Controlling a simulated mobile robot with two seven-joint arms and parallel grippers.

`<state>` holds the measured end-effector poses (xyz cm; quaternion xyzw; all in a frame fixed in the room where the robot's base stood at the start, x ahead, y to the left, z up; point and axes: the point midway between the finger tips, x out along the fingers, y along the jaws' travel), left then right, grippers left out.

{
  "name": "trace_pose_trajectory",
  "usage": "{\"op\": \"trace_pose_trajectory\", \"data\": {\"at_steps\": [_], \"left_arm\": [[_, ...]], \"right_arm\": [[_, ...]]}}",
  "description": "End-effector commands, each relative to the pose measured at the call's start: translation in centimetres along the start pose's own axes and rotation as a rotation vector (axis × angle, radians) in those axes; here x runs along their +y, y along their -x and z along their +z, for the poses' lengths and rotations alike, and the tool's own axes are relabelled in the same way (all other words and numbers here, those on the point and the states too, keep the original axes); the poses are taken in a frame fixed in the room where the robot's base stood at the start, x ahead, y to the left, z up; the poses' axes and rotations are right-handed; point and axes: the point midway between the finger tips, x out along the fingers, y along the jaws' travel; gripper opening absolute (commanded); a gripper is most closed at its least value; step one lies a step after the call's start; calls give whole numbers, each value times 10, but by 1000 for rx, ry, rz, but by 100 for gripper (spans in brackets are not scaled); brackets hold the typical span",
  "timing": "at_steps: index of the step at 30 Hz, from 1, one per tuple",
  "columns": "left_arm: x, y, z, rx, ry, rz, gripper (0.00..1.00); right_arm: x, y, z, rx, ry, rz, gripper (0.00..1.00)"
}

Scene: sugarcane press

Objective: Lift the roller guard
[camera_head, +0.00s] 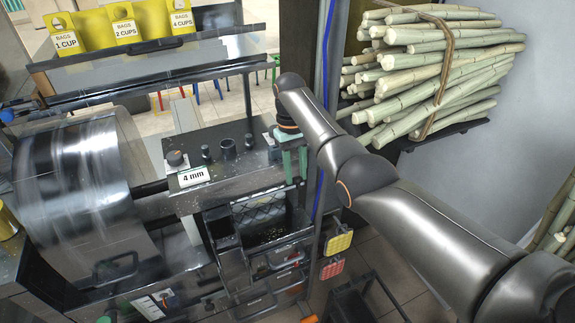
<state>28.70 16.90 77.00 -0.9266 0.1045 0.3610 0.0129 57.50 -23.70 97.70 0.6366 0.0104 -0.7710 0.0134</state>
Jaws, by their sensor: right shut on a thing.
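The press stands at the left and centre. A large shiny curved metal cover (78,185), which looks like the roller guard, lies low over the rollers at the left. My right arm reaches in from the lower right. My right gripper (291,163), with green fingers, points down at the right end of the control panel (225,150), well to the right of the cover. It is shut on a small part there, which the fingers and wrist mostly hide. My left gripper is not in view.
A bundle of sugarcane (435,65) sits on a rack at the upper right. Yellow cup-bag holders (125,25) stand at the back. Below the panel are an open dark bin (262,222) and drawers (285,255). Yellow and red pads (333,268) hang beside them.

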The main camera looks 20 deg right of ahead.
Motion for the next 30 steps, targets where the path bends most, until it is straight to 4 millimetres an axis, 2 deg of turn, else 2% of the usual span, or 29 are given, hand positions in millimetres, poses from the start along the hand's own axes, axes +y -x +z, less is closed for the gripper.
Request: {"op": "trace_pose_trajectory", "data": {"at_steps": [18,19,26,30], "left_arm": [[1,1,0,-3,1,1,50],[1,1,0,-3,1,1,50],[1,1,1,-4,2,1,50],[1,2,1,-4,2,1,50]], "right_arm": [[2,-2,6,-30,2,-3,0],[2,-2,6,-31,2,-3,37],[3,-2,6,-31,1,-2,63],[3,-1,6,-30,1,-1,64]]}}
